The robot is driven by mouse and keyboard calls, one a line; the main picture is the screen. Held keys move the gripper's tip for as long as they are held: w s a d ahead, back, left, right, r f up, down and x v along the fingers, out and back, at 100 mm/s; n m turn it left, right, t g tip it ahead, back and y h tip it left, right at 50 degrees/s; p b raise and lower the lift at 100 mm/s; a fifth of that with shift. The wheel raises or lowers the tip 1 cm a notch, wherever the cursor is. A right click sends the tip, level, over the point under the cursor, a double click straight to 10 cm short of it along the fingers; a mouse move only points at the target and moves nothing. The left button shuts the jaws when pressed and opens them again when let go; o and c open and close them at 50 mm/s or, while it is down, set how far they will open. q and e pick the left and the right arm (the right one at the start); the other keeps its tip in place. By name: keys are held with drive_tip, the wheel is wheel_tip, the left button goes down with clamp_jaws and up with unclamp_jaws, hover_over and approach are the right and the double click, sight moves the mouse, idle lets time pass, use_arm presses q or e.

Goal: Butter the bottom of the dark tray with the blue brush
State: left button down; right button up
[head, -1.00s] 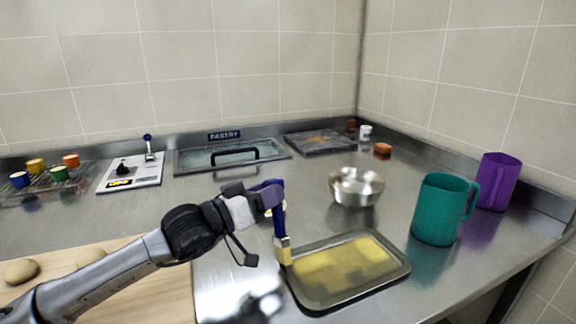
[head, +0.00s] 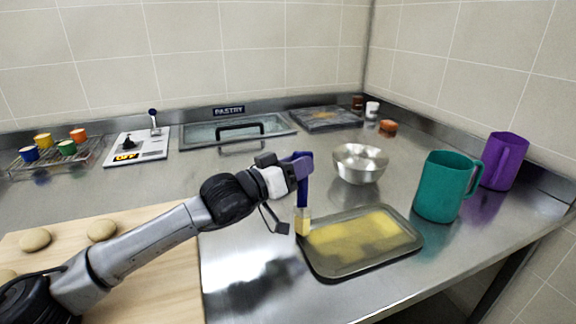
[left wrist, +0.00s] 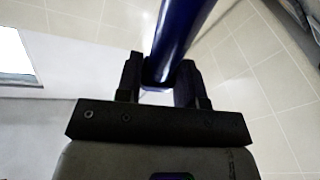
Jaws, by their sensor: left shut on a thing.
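The dark tray (head: 345,268) lies on the steel counter in the head view. Its bottom carries a broad, uneven yellow layer of butter (head: 352,235), with darker patches left near the edges. The blue brush (head: 304,190) hangs upright, bristles down, at the tray's left end. Its pale bristles (head: 302,222) are at the tray's left rim; I cannot tell whether they touch. My left gripper (head: 290,170) is shut on the brush handle, which also shows between the fingers in the left wrist view (left wrist: 180,35). My right gripper is in neither view.
A steel bowl (head: 360,163) stands behind the tray. A teal jug (head: 443,187) and a purple jug (head: 503,160) stand to the right. A wooden board (head: 150,255) with dough balls (head: 102,230) lies at the left. The counter between bowl and back lid (head: 240,130) is clear.

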use_arm(q)
drive_tip(key=shift+w+d+f, duration=0.1)
drive_tip(key=shift+w+d, duration=0.15)
drive_tip(key=shift+d, duration=0.3)
drive_tip(key=shift+w+d+f, duration=0.1)
drive_tip(key=shift+w+d, duration=0.1)
drive_tip(key=shift+d, duration=0.3)
drive_tip(key=w+d+p, duration=0.4)
drive_tip(key=d+p, duration=0.2)
drive_tip(key=d, duration=0.3)
drive_tip(key=shift+w+d+r, duration=0.25)
drive_tip(key=shift+d+r, duration=0.05)
drive_tip(key=shift+w+d+f+p, duration=0.1)
drive_tip(key=shift+w+d+p, duration=0.3)
drive_tip(key=shift+d+p, duration=0.25)
drive_tip(key=shift+w+d+p, duration=0.35)
drive_tip(key=shift+d+p, duration=0.1)
drive_tip(key=shift+d, duration=0.4)
